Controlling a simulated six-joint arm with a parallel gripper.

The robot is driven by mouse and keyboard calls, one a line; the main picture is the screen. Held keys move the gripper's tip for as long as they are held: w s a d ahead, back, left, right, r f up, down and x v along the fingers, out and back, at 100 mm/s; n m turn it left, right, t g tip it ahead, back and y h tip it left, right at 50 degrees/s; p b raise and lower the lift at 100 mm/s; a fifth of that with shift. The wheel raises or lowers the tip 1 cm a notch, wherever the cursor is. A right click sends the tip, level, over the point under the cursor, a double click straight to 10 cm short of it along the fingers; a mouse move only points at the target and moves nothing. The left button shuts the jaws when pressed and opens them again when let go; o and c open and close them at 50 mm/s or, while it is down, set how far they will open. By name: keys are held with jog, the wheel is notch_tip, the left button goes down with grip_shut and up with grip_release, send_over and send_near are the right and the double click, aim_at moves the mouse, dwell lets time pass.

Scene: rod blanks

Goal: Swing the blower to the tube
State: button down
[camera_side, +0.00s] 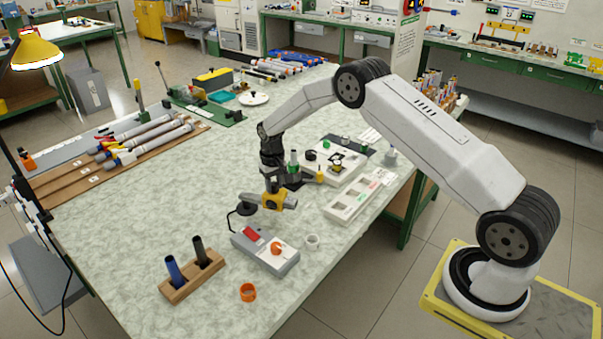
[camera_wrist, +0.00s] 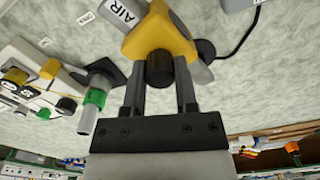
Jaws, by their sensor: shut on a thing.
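The blower (camera_side: 281,201) is a yellow and grey nozzle unit on a round black base, with a black cord curving to its left. In the wrist view the blower (camera_wrist: 165,35) carries an "AIR" label and a black knob (camera_wrist: 160,68). My gripper (camera_wrist: 162,80) is shut on that knob, one finger on each side. In the side view my gripper (camera_side: 272,186) is just above the blower. A pale tube with a green band (camera_wrist: 93,105) stands in a dark holder to the left in the wrist view. It also shows behind the blower in the side view (camera_side: 293,163).
A grey box with a red switch (camera_side: 266,250) stands in front of the blower, with a white ring (camera_side: 312,241) beside it. A wooden rack (camera_side: 192,280) holds two rods. An orange ring (camera_side: 248,292) lies nearby. A white tray (camera_side: 350,206) is right.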

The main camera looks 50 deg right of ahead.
jog(key=shift+w+d, duration=0.1)
jog(key=shift+d, duration=0.05)
dwell(0.6)
jog(key=shift+w+d+n, duration=0.3)
jog(key=shift+d+n, duration=0.25)
jog(key=shift+n, duration=0.2)
jog(key=shift+w+d+n, duration=0.25)
jog(key=shift+d+n, duration=0.25)
jog(key=shift+n, duration=0.25)
jog(key=w+d+n, duration=0.3)
jog(key=w+n, duration=0.2)
jog(key=n, duration=0.2)
jog(key=shift+d, duration=0.4)
jog(key=shift+w+n, duration=0.15)
jog(key=shift+n, duration=0.25)
jog(key=shift+c, duration=1.9)
grip_release()
